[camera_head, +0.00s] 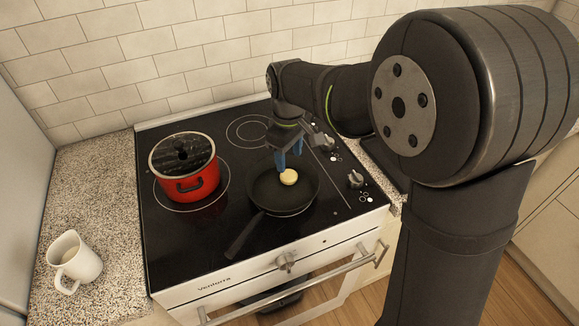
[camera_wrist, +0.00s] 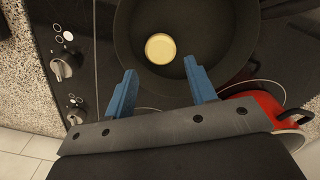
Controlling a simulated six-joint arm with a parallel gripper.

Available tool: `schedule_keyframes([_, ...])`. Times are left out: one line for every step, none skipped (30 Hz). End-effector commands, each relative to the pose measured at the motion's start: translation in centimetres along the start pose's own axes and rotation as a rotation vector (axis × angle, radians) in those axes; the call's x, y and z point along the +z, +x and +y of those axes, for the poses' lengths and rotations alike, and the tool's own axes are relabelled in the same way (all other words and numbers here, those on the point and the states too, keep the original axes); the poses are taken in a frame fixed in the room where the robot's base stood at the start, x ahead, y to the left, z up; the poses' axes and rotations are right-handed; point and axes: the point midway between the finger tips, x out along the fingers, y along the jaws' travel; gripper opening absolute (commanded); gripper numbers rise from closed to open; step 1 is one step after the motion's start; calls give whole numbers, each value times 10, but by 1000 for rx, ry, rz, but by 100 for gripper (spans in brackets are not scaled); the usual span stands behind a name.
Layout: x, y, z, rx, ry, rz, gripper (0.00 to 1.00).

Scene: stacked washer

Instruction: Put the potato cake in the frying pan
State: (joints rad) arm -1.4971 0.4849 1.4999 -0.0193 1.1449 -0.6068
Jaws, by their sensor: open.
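The potato cake (camera_head: 289,177) is a small, round, pale yellow disc. It lies inside the black frying pan (camera_head: 269,195), towards the pan's back right, and also shows in the wrist view (camera_wrist: 160,48). The frying pan sits on the right side of the stovetop with its handle pointing to the front left; it also shows in the wrist view (camera_wrist: 216,35). My gripper (camera_head: 280,163) has blue fingers and is just behind the cake. In the wrist view my gripper (camera_wrist: 160,80) is open, its fingertips apart and clear of the cake, with nothing between them.
A red pot (camera_head: 187,187) with a dark lid stands left of the pan on the stovetop (camera_head: 170,252). A white mug (camera_head: 75,261) stands on the speckled counter (camera_head: 100,215) at the left. Control knobs (camera_head: 355,180) line the stove's right side. A tiled wall is behind.

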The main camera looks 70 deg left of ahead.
Motion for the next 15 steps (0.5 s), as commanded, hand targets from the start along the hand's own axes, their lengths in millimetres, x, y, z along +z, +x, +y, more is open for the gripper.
schedule_keyframes([-1, -12, 0, 3, 0, 4, 51])
schedule_keyframes([-1, -18, 0, 2, 0, 3, 51])
schedule_keyframes([-1, -26, 0, 2, 0, 4, 51])
schedule_keyframes([0, -31, 0, 2, 0, 3, 51])
schedule_keyframes([0, -36, 0, 2, 0, 3, 51])
schedule_keyframes([0, -42, 0, 2, 0, 2, 51])
schedule_keyframes([0, -45, 0, 1, 0, 2, 51])
schedule_keyframes([0, -48, 0, 1, 0, 2, 51])
schedule_keyframes([0, -52, 0, 1, 0, 1, 51])
schedule_keyframes([0, -54, 0, 0, 0, 1, 51])
schedule_keyframes([0, -56, 0, 0, 0, 1, 51])
schedule_keyframes([0, -58, 0, 1, 0, 1, 51])
schedule_keyframes([0, -59, 0, 1, 0, 1, 51])
schedule_keyframes([0, -59, 0, 1, 0, 1, 51])
schedule_keyframes([0, -60, 0, 0, 0, 1, 51])
